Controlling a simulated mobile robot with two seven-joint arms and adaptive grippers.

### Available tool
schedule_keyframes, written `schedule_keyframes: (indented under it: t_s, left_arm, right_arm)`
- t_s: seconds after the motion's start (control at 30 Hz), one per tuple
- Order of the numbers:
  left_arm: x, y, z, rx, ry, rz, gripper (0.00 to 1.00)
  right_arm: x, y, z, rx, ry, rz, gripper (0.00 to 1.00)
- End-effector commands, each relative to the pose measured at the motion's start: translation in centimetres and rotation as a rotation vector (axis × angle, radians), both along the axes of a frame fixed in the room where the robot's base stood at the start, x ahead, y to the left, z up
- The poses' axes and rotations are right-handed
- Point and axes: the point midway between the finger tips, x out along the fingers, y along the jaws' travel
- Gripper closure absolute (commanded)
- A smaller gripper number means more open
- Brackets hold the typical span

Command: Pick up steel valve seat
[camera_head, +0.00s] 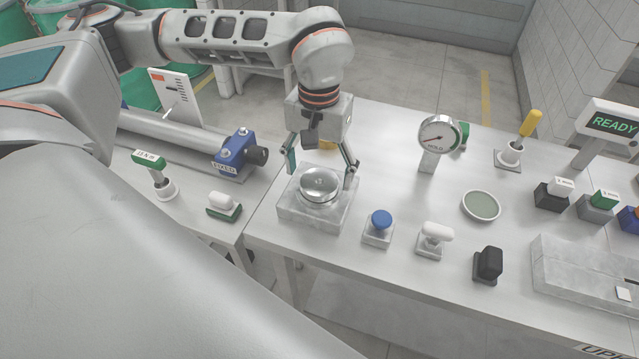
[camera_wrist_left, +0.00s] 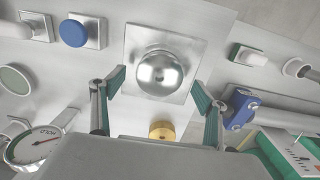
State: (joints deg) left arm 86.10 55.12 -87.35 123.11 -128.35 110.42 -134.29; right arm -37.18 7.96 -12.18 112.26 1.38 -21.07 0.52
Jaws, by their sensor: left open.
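The steel valve seat (camera_head: 320,184) is a shiny round metal piece. It sits on a square pale block (camera_head: 291,211) near the left end of the table. In the left wrist view the valve seat (camera_wrist_left: 160,72) shows as a polished dome on the square plate (camera_wrist_left: 140,36). My left gripper (camera_head: 321,172) is open above the block, with one finger on each side of the valve seat. In the left wrist view its fingers (camera_wrist_left: 158,92) are spread wider than the valve seat, and nothing is between them. My right gripper is not in view.
A blue knob (camera_head: 381,220), a white knob (camera_head: 436,235) and a black knob (camera_head: 488,264) stand to the right of the block. A dial gauge (camera_head: 438,138) and a green-faced dish (camera_head: 481,206) are further right. A yellow round piece (camera_wrist_left: 162,131) lies behind the block.

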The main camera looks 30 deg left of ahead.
Motion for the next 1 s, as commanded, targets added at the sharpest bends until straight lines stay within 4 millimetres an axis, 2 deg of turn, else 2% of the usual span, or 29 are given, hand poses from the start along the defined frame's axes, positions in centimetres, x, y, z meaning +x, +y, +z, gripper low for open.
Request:
schedule_keyframes:
  t_s: [0.1,0.2,0.43,0.47,0.63,1.0]
  left_arm:
    - [0.1,0.0,-1.6,0.0,0.002,-0.001,0.26]
    - [0.1,0.0,-2.3,-0.001,0.001,-0.001,0.26]
    - [0.1,0.0,-2.4,-0.001,-0.001,-0.001,0.26]
    - [0.1,0.0,-2.4,-0.001,-0.001,-0.001,0.29]
    - [0.1,0.0,-2.4,-0.001,-0.001,-0.001,0.72]
    - [0.2,0.0,-2.1,-0.002,-0.004,-0.001,0.72]
  right_arm:
    - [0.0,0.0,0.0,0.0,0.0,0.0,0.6]
    - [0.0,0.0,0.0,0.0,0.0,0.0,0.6]
    - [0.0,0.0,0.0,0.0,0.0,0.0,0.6]
    - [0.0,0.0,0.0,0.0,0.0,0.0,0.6]
    - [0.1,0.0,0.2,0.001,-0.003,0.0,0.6]
    - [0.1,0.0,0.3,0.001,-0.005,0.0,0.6]
